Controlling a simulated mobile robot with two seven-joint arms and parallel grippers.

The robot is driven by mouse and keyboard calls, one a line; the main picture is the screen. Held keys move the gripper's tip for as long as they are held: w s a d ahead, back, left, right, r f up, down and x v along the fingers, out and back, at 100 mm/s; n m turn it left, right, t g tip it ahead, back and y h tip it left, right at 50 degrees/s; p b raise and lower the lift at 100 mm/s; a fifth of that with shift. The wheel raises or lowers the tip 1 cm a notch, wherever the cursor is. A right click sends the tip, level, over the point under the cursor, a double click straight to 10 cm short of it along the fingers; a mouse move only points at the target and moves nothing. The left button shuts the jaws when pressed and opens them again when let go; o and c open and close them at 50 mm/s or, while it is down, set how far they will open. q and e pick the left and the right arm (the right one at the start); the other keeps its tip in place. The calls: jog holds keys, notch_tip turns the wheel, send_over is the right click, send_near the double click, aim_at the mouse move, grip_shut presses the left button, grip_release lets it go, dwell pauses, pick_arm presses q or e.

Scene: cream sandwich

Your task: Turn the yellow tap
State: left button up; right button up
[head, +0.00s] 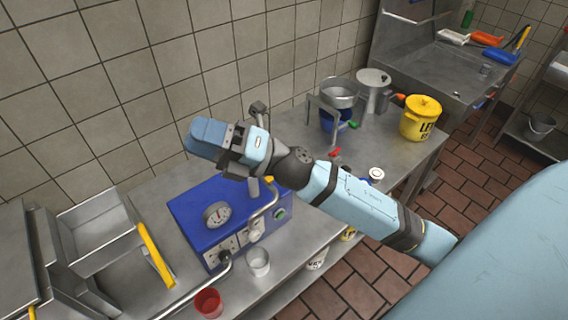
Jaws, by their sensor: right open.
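My right arm comes in from the right, and its gripper (204,138) points left, in the air above the back of the counter. It is open, and nothing shows between its fingers. A small yellow piece (268,179), possibly the yellow tap, shows just below my arm beside a bent metal pipe (265,205). It is mostly hidden by the arm, so its turn position cannot be told. The pipe is at the blue machine (205,205) with a round gauge (216,214). The gripper appears apart from the yellow piece. My left gripper is out of view.
A metal cup (258,262) stands in front of the machine, with a red cup (208,302) nearby. A yellow-handled bar (155,255) is at left beside a metal tray (100,225). A yellow bucket (421,118) and metal pot (338,94) stand at right.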

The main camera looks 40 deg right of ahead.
notch_tip(320, 180, down, 7)
jog(key=s+d+n+g+h, duration=0.1)
jog(key=n+g+h, duration=0.7)
jog(key=n+g, duration=0.9)
jog(key=w+d+n+t+h, duration=0.2)
jog(key=d+h, duration=0.4)
jog(key=d, duration=0.3)
jog(key=w+d+n+t+h, duration=0.2)
jog(key=w+d+h, duration=0.1)
jog(key=d+h, duration=0.4)
jog(key=shift+y, duration=0.6)
jog(key=f, duration=0.4)
jog(key=f+p, duration=0.1)
jog(key=f, duration=0.3)
jog(key=d+f, duration=0.1)
jog(key=f, duration=0.3)
jog(key=shift+s+f+p, duration=0.1)
jog(key=shift+f+p, duration=0.25)
jog(key=shift+p, duration=0.05)
jog(key=shift+f, duration=0.45)
jog(key=shift+c, duration=0.3)
